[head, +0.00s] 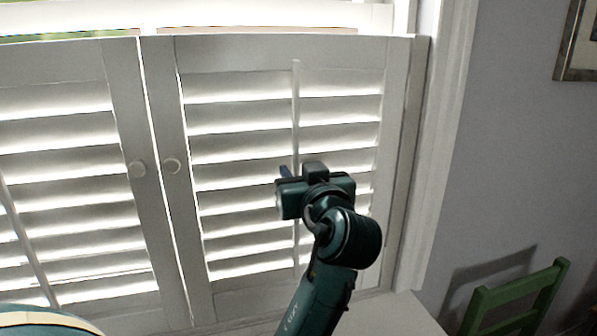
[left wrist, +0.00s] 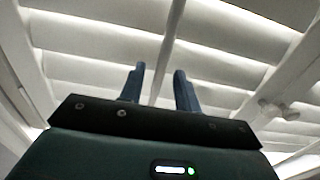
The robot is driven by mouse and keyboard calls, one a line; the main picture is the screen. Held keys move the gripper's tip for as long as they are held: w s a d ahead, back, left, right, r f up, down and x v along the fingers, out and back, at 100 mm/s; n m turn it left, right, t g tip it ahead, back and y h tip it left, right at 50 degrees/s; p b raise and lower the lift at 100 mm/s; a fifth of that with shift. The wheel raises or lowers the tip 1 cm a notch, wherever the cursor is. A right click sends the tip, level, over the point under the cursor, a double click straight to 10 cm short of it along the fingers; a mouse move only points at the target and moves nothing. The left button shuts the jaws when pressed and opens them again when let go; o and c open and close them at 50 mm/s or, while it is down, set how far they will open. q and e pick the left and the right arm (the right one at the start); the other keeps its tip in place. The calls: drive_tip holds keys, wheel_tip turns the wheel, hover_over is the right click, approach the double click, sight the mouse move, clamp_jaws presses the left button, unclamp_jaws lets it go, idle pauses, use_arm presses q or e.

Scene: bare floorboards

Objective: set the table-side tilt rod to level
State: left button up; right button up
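A white shutter with two panels covers the window. The right panel's tilt rod (head: 296,110), on the side nearer the green chair, is a thin upright bar down the middle of its slats (head: 235,150). These slats look tilted, with bright gaps between them. My left gripper (head: 285,172) is in front of this rod and hides its middle. In the left wrist view, my gripper's two blue fingers (left wrist: 159,72) are apart, and the rod (left wrist: 172,35) shows between them. I cannot tell whether the fingertips reach it in depth. My right gripper is not in view.
The left panel has its own tilt rod (head: 22,240). Two round knobs, left (head: 137,168) and right (head: 172,166), sit by the centre seam. A green chair (head: 515,300) stands at lower right, and a white surface (head: 395,315) lies below the shutter. A picture frame (head: 575,50) hangs at upper right.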

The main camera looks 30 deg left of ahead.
use_arm(q)
clamp_jaws()
wheel_tip(320, 180, down, 3)
drive_tip(key=b, duration=0.3)
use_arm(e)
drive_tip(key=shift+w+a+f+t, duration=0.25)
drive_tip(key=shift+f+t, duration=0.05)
use_arm(q)
unclamp_jaws()
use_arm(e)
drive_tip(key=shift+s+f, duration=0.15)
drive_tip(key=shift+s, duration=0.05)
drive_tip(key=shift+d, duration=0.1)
